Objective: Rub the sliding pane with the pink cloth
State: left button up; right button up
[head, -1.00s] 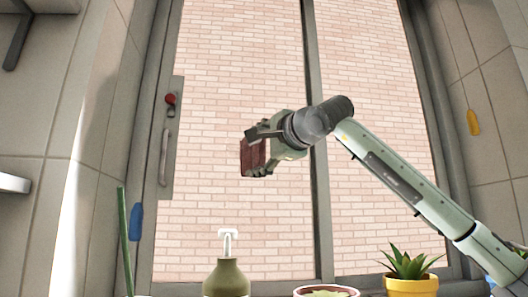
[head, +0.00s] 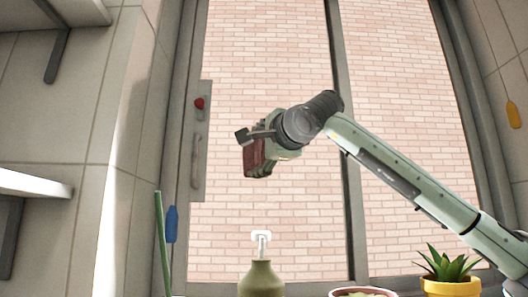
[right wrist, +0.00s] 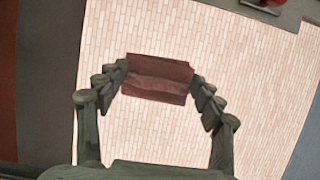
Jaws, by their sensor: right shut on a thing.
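The pink cloth (head: 255,160) looks like a dark red folded pad. My right gripper (head: 256,150) is shut on it in front of the sliding pane (head: 310,210), the left glass with a brick wall behind it. The right wrist view shows the cloth (right wrist: 158,80) between the two fingers (right wrist: 160,85), with the pane (right wrist: 150,130) behind it. I cannot tell whether the cloth touches the glass. My left gripper is out of view.
The pane's grey frame has a handle (head: 196,160) and a red knob (head: 199,103) on the left. A soap dispenser (head: 261,280), a bowl (head: 363,292) and a yellow-potted plant (head: 449,285) stand below. A shelf (head: 35,184) juts out at left.

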jog(key=shift+f, duration=0.15)
jog(key=shift+s+a+f+b, duration=0.15)
jog(key=shift+s+b, duration=0.2)
jog(key=shift+b, duration=0.15)
jog(key=s+b, duration=0.2)
jog(key=s, duration=0.2)
jog(key=shift+s, duration=0.15)
jog(key=shift+s+r, duration=0.2)
jog(key=shift+s, duration=0.2)
jog(key=shift+s+b, duration=0.1)
jog(key=shift+b, duration=0.2)
jog(key=shift+s+b, duration=0.65)
jog(key=shift+s, duration=0.75)
